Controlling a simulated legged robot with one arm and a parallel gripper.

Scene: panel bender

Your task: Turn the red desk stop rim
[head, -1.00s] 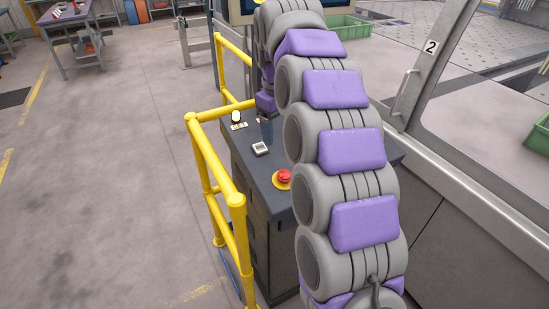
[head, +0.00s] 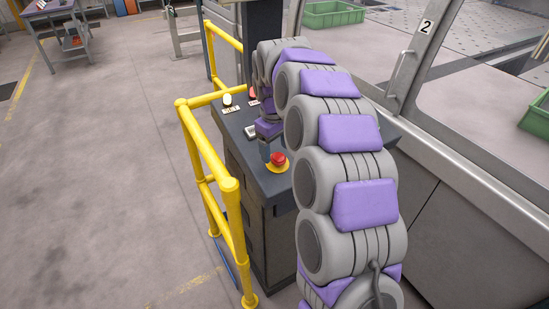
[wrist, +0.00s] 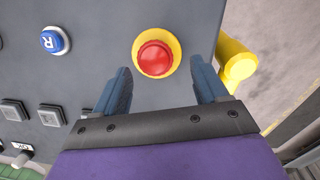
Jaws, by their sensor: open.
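The red desk stop (head: 278,159) is a red mushroom button on a yellow round base, on the dark grey desk top (head: 232,129) near its front corner. In the wrist view the red stop (wrist: 155,59) shows whole, just beyond the fingertips and between their lines. My gripper (wrist: 162,80) is open and empty, with a blue finger on each side and the stop between and ahead of them. I cannot tell whether a finger touches the stop.
A blue button marked R (wrist: 54,41) and grey square buttons (wrist: 50,115) sit left in the wrist view. A yellow rail (head: 205,150) runs along the desk's left side; its post (wrist: 236,62) is close to the right finger. Open floor lies left.

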